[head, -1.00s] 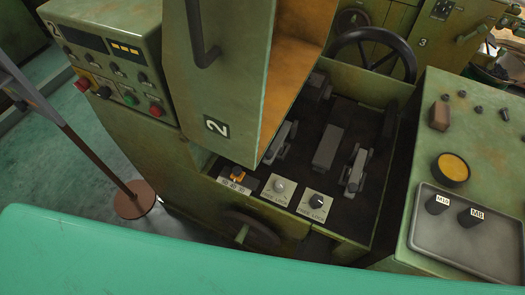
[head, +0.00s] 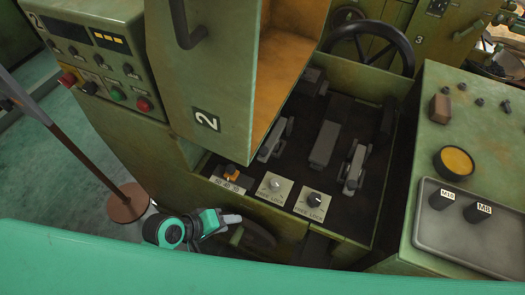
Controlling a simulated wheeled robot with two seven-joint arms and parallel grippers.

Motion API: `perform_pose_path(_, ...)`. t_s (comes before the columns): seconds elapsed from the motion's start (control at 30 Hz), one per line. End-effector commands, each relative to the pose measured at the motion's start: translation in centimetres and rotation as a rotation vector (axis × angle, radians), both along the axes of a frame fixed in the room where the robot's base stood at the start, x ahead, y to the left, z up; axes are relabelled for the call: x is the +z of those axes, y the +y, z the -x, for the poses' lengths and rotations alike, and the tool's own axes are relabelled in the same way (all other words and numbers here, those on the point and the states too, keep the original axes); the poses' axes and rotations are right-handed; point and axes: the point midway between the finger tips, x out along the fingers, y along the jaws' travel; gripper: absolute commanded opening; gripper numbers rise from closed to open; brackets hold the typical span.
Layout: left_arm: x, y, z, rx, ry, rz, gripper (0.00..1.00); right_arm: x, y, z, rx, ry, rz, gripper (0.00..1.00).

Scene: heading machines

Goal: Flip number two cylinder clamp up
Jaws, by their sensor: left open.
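The number two machine has its cover (head: 215,80), marked 2, standing open over a dark bay. In the bay I see grey clamp-like levers: one at the left (head: 276,140), partly behind the cover's edge, and one at the right (head: 354,168). A grey block (head: 325,145) lies between them. Which lever is the number two cylinder clamp, I cannot tell. My left gripper (head: 236,219) is low in front of the machine, below the knob plates and apart from the levers. It is small in view, open and empty. My right gripper is not in view.
Knob plates (head: 274,186) line the bay's front edge. A handwheel (head: 255,235) is just by my left gripper. A black handwheel (head: 372,50) stands behind the bay. At the right, a grey tray (head: 465,235) holds two labelled black cups. A button panel (head: 95,60) is at the left.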

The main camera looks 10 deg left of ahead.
Motion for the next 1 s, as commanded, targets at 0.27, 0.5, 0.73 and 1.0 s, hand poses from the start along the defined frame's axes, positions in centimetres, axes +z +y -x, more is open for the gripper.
perform_pose_path(0.27,4.4,-2.8,-3.7,0.37,0.253,0.677,0.45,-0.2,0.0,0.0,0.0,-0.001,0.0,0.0)
perform_pose_path(0.5,6.4,-1.1,-7.8,0.687,0.583,1.237,0.45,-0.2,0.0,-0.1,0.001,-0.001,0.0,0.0)
perform_pose_path(0.73,6.6,0.9,-10.1,0.848,0.783,1.525,0.45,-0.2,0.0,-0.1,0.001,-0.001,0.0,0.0)
perform_pose_path(1.0,6.9,-0.1,-11.9,0.865,0.81,1.565,0.45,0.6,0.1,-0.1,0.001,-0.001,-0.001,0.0)
